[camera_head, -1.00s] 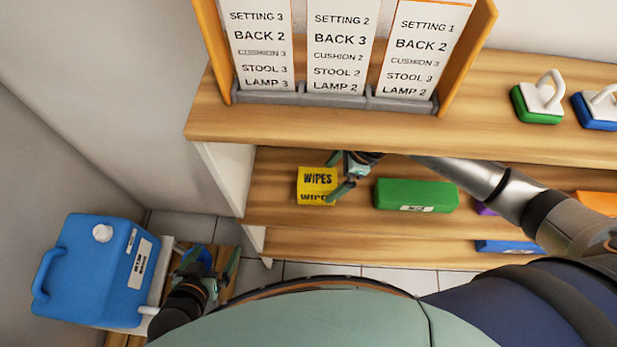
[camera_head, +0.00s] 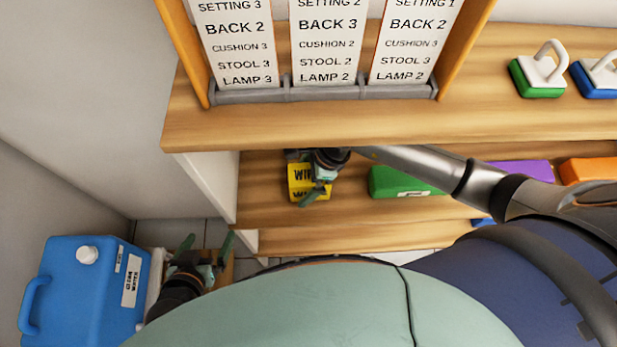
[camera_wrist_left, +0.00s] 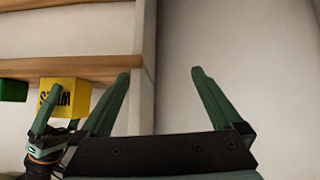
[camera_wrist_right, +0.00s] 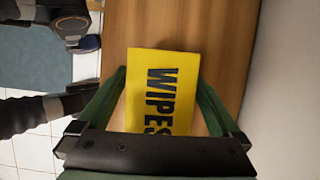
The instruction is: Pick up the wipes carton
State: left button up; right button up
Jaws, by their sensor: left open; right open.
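The yellow wipes carton (camera_head: 297,181) stands on the middle wooden shelf, near its left end, partly hidden by my right gripper in the head view. My right gripper (camera_head: 311,178) is open at the carton. In the right wrist view the carton (camera_wrist_right: 162,95) lies between the two open green fingers (camera_wrist_right: 160,90), with a narrow gap seen on its right side. My left gripper (camera_head: 205,245) is open and empty, low at the left near the blue container. The left wrist view shows the carton (camera_wrist_left: 66,92) at the left, beyond its open fingers (camera_wrist_left: 160,85).
A green box (camera_head: 400,181) sits right of the carton, with purple (camera_head: 525,171) and orange (camera_head: 590,170) boxes further right. The upper shelf (camera_head: 340,125) overhangs with its card holder. A blue water container (camera_head: 85,290) stands at the lower left. A white side panel (camera_head: 208,185) bounds the shelf's left.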

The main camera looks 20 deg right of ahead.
jog(key=c, duration=1.4)
jog(key=shift+r, duration=0.1)
